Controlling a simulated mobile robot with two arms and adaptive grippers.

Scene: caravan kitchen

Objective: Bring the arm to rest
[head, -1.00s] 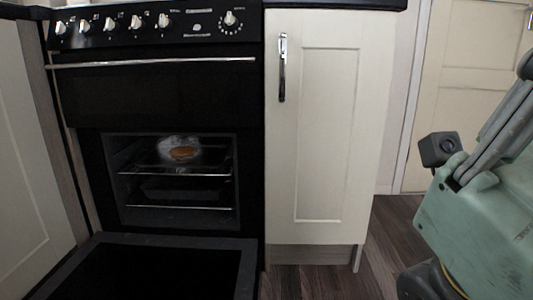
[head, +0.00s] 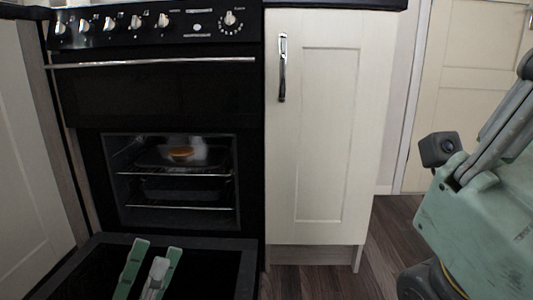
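My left gripper (head: 156,248) shows at the bottom of the head view, in front of the lowered oven door (head: 215,244). Its two green fingers stand apart, with a grey part between them lower down. I see nothing held in it. The rest of its arm is below the picture. My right gripper is out of view. A large green and grey part of my own body fills the right edge.
The oven (head: 130,182) is open, with its door folded down. A small orange-brown item (head: 181,154) sits on its upper rack. A cream cupboard (head: 328,140) stands to the right, with dark wooden floor (head: 385,235) beyond it.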

